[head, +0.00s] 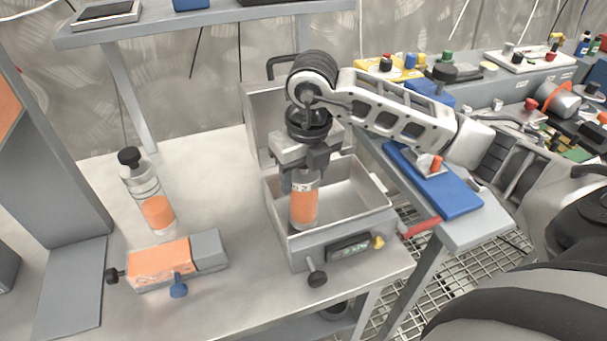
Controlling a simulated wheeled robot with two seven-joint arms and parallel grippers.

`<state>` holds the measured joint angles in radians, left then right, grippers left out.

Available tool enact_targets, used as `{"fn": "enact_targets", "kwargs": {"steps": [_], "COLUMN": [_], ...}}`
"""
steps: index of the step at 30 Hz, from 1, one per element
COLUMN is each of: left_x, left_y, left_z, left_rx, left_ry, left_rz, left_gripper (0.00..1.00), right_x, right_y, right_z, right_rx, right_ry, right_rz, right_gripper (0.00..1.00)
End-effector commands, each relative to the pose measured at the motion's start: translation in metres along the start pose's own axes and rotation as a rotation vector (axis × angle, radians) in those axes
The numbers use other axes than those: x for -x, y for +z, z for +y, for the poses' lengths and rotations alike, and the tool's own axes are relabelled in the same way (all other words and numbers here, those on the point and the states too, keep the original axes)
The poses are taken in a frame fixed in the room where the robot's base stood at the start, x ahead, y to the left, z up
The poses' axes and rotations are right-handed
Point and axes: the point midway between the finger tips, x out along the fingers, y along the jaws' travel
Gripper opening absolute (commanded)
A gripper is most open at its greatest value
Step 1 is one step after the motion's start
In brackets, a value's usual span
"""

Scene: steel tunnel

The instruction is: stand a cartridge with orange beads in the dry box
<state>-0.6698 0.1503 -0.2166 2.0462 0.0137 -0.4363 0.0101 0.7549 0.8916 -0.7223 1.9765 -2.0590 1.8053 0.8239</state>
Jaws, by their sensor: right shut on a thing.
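My right gripper (303,180) points down over the open grey dry box (345,178) and is shut on a clear cartridge with orange beads (304,206). That cartridge is upright, in the left part of the box; I cannot tell whether its base touches the box floor. The gripper hides its top. The box lid (262,105) stands open at the back. A second cartridge with orange beads and a black cap (156,205) stands on the table to the left, slightly tilted in the picture. My left gripper is not in view.
An orange and grey device with a blue knob (165,264) lies on the table left of the box. A shelf (200,22) spans the back. Blue and grey equipment (435,185) crowds the right side. The table is bare between the second cartridge and the box (220,180).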

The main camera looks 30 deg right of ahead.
Motion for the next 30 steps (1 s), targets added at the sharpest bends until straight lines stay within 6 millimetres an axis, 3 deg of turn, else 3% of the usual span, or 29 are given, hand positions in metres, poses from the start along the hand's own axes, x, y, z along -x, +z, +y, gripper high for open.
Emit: {"fn": "enact_targets", "kwargs": {"steps": [12,13,15,24,30], "left_x": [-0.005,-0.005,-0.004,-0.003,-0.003], "left_y": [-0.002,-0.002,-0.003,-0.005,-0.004], "left_z": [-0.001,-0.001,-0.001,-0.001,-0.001], "left_rx": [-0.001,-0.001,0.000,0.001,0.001], "left_ry": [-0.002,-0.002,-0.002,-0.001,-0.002], "left_rz": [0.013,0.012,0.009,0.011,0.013], "left_gripper": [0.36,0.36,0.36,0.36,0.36], "right_x": [-0.011,-0.011,-0.010,-0.008,0.013], "right_y": [-0.001,-0.001,-0.001,-0.001,0.001], "right_z": [0.000,0.000,0.000,0.000,0.000], "right_rx": [0.001,0.001,0.001,0.001,0.002], "right_ry": [0.001,0.000,0.000,0.000,0.000], "right_rz": [-0.004,-0.002,-0.001,-0.001,-0.006], "right_gripper": [0.03,0.56,0.75,0.75,0.75]}}
